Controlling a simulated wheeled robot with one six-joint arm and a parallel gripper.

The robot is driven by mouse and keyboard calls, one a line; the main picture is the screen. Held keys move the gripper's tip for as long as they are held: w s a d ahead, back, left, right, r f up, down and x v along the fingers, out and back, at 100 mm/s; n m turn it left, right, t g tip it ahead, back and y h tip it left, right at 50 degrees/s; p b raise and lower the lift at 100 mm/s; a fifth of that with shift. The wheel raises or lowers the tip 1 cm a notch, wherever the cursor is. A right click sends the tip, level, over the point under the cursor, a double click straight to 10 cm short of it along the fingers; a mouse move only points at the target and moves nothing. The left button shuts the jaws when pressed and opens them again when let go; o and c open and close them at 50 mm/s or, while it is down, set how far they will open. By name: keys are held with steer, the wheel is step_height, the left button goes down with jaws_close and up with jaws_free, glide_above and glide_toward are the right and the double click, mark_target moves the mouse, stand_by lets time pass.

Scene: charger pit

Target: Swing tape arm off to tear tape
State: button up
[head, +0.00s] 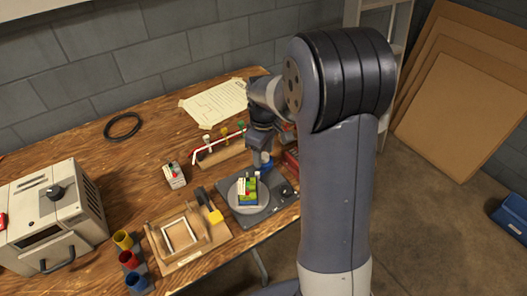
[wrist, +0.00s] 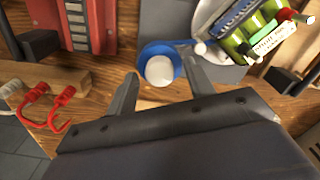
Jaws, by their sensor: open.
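A blue round piece with a white centre, which looks like the tape roll (wrist: 160,63), lies just beyond my fingertips in the wrist view. It also shows small and blue beneath my gripper in the head view (head: 266,160). My gripper (wrist: 158,88) is open, with one finger on either side below the roll; I cannot tell whether they touch it. A green and blue pack (head: 247,190) with a white label sits on the round plate of a grey turntable base (head: 262,215).
A wooden rack (head: 222,152) with red hooks stands behind the turntable, and a red device (head: 291,158) is to its right. A wooden frame fixture (head: 184,255), colored cups (head: 129,259) and a white instrument box (head: 45,215) are to the left. The table's back left is mostly clear.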

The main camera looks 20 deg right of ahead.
steer(key=shift+c, duration=0.5)
steer(key=c, duration=0.9)
steer(key=shift+o, duration=0.2)
steer(key=shift+r+m, duration=0.1)
steer(key=shift+m, duration=0.2)
steer(key=m+p, duration=0.1)
steer(key=m, duration=0.4)
steer(key=shift+m+p, duration=0.3)
steer(key=shift+p, duration=0.1)
steer(key=m+p, duration=0.1)
steer(key=m, duration=0.4)
steer(key=shift+m, duration=0.3)
steer(key=o, duration=1)
steer(key=shift+c, duration=0.2)
